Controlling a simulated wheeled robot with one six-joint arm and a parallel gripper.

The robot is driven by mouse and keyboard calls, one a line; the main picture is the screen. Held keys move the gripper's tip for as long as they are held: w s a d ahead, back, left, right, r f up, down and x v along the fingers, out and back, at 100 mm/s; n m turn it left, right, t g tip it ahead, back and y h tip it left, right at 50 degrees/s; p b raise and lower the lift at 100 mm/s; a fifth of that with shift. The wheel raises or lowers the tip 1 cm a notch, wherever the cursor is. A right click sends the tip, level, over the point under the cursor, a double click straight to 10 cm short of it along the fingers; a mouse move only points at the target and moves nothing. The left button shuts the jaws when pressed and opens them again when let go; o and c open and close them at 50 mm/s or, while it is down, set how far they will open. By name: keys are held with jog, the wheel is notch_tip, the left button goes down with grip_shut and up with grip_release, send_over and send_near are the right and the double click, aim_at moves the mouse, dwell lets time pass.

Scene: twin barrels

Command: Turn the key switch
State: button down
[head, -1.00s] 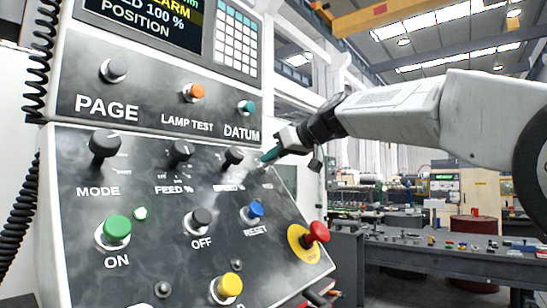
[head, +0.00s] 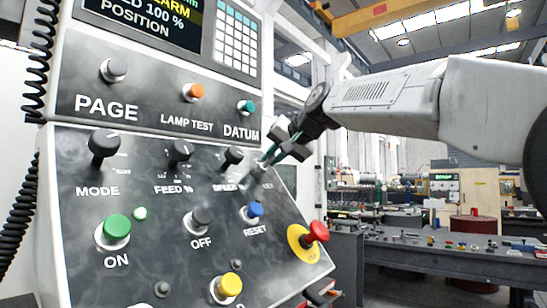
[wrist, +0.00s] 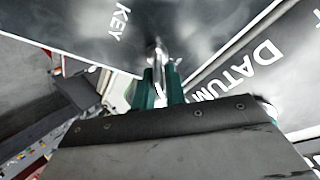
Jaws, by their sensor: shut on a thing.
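The key switch (head: 254,175) is a small metallic part on the right of the sloped grey panel (head: 180,260), past the SPEED knob. In the wrist view its shiny key (wrist: 157,52) stands out from the panel beside the printed word KEY. My gripper (head: 263,163) reaches in from the right, with its two teal fingers at the switch. In the wrist view my gripper (wrist: 159,78) is shut with the key between its fingertips. The key's base is partly hidden, and its exact angle is hard to tell.
The SPEED knob (head: 232,158) is close to the left of my gripper. The blue RESET button (head: 255,210) is just below, and the red emergency stop (head: 316,232) is lower right. The teal DATUM button (head: 246,107) is above.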

jog(key=shift+m+h, duration=0.3)
jog(key=shift+m, duration=1.3)
jog(key=c, duration=1.6)
grip_release()
jog(key=shift+o, duration=0.2)
jog(key=v, duration=0.7)
jog(key=shift+s+d+r, duration=0.2)
jog(key=shift+s, duration=0.15)
